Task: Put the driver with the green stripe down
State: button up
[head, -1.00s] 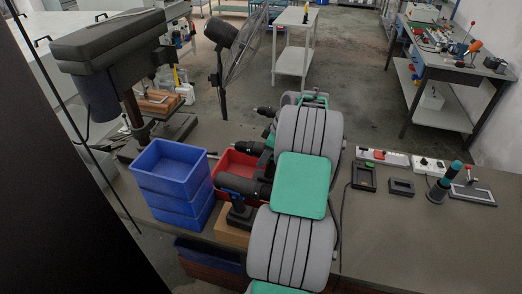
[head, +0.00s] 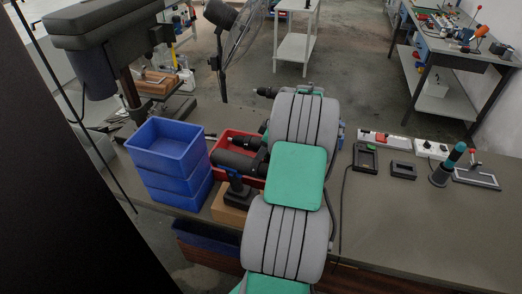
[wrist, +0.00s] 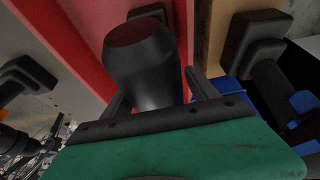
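A black driver (wrist: 143,60) fills the space between the two dark fingers of my gripper (wrist: 156,95) in the wrist view. The fingers lie against its sides, and it appears gripped. No green stripe shows clearly on its visible side. In the head view, the nose of what looks like this driver (head: 240,142) sticks out left of my arm, over the red bin (head: 220,150). My gripper is hidden behind my arm there. The bin's red wall (wrist: 85,25) is close beside the driver in the wrist view. Whether the driver touches the bin is unclear.
A black and blue driver (head: 238,164) stands on a wooden box (head: 229,208) in front of the red bin. Another driver (head: 266,92) shows behind my arm. Stacked blue bins (head: 165,157) stand at left. The workbench (head: 400,225) has free room at right.

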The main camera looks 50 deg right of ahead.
jog(key=shift+o, duration=0.3)
jog(key=shift+r, duration=0.1)
jog(key=v, duration=1.2)
jog(key=shift+s+d, duration=0.1)
